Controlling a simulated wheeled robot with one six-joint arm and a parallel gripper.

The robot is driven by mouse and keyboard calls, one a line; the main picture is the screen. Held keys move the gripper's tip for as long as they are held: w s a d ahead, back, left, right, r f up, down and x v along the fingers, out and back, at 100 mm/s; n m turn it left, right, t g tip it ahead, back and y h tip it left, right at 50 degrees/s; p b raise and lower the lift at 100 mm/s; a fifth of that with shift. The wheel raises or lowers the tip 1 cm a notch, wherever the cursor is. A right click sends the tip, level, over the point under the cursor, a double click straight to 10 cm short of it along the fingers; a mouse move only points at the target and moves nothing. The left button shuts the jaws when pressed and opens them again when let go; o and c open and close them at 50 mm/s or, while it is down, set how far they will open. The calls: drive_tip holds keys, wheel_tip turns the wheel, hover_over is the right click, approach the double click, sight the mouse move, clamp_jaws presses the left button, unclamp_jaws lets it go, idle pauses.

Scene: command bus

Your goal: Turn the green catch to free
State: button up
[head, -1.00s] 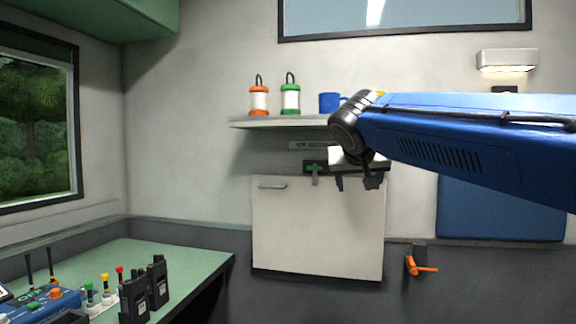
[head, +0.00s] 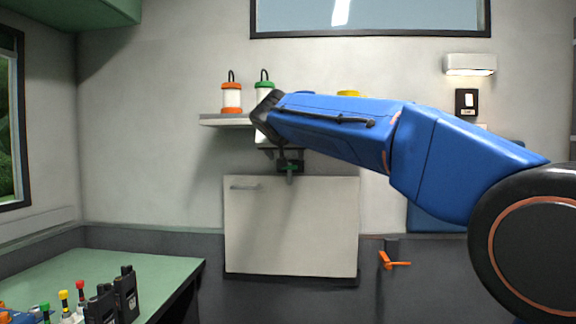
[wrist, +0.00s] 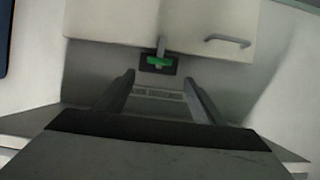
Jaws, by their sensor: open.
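The green catch (head: 290,168) sits on a dark plate at the top edge of the white cabinet panel (head: 291,230). In the wrist view the green catch (wrist: 158,62) lies crosswise on its dark plate, with a grey tab reaching over the panel edge. My gripper (wrist: 160,78) is open and empty. Its fingertips are to either side of the catch's line in that view, and the catch shows just beyond them. I cannot tell the exact gap. In the head view my arm's end hides most of the gripper, just above the catch.
A shelf (head: 222,120) with an orange lantern (head: 231,97) and a green lantern (head: 264,86) is close above my gripper. An orange handle (head: 393,262) is on the lower wall at right. A green table (head: 130,265) with radios stands at left.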

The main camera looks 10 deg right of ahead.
sight(290, 174)
drive_tip(key=x, duration=0.9)
drive_tip(key=shift+d+f, duration=0.1)
drive_tip(key=shift+f, duration=0.05)
drive_tip(key=shift+c, duration=0.5)
drive_tip(key=c, duration=0.9)
